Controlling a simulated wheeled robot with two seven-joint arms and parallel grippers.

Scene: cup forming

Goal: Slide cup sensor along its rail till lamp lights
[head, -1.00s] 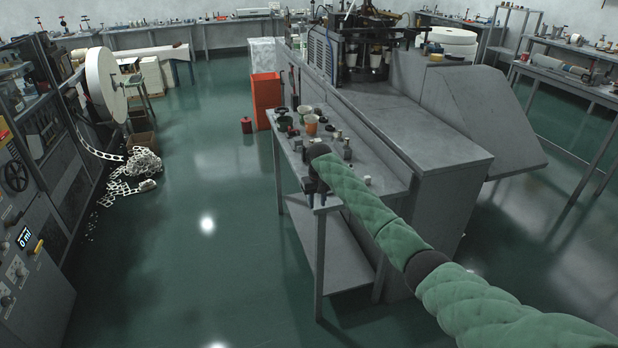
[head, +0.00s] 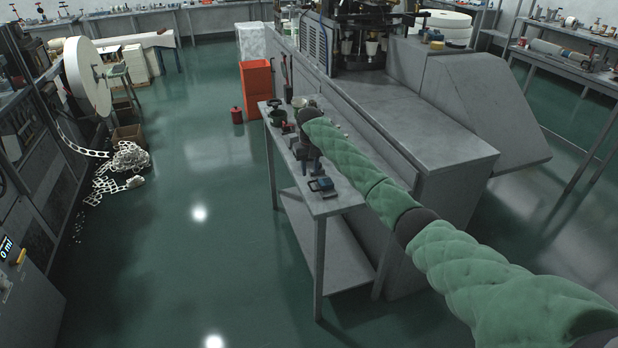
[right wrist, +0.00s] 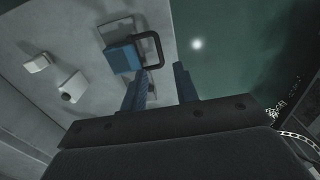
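A blue block with a dark loop (head: 321,186) lies on the front end of the grey side table. It also shows in the right wrist view (right wrist: 124,57). I cannot tell whether it is the cup sensor; no rail or lamp can be made out. My right gripper (head: 303,160) hangs over the table, beyond the blue block in the head view. In the right wrist view its two fingers (right wrist: 160,84) are apart with nothing between them, and the blue block lies just past the left finger. My left gripper is out of view.
The side table (head: 335,203) holds several small items, partly hidden by my right arm. The grey forming machine (head: 420,135) stands right behind it. An orange bin (head: 257,85) and red can (head: 237,115) stand beyond.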

